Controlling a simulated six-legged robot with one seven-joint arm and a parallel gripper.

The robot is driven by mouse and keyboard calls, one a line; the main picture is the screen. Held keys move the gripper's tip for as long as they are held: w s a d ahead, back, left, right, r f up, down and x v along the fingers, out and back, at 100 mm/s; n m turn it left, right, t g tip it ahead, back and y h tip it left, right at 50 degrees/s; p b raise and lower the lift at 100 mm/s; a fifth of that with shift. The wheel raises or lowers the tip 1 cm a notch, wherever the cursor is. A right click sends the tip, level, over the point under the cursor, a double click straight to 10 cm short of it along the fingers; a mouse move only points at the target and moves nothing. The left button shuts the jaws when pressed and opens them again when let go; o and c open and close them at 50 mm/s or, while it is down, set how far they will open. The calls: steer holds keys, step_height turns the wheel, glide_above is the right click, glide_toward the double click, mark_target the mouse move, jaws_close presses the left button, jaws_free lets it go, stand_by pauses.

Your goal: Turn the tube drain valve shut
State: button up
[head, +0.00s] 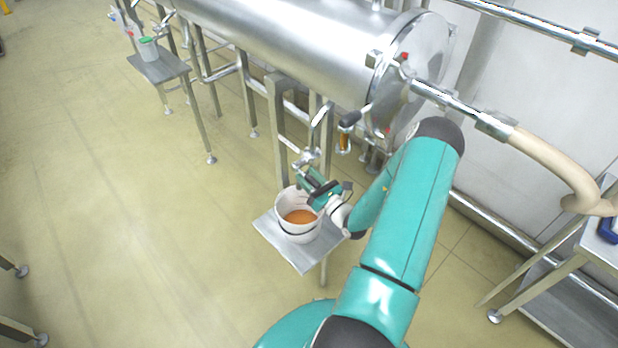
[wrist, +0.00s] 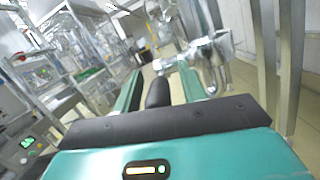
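A bare metal drain pipe with a valve fitting (head: 308,156) hangs under the near end of the steel tank (head: 290,45). In the wrist view the shiny fitting (wrist: 208,52) is just beyond my right finger. My gripper (head: 312,180) is low beside this pipe, above the bucket. In the wrist view my gripper's (wrist: 157,78) teal fingers stand apart. A dark rounded bar (wrist: 157,93) lies between them with gaps on both sides; I cannot tell whether it is the valve's handle. The handle's angle is not clear.
A white bucket (head: 290,231) with orange liquid stands on a small metal stand (head: 282,250) under my gripper. A black-gripped lever (head: 350,118) sits above an amber sight glass (head: 343,142). A beige hose (head: 550,160) runs right. Floor to the left is open.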

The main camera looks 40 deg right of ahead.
steer(key=v, duration=1.3)
steer(key=shift+s, duration=0.4)
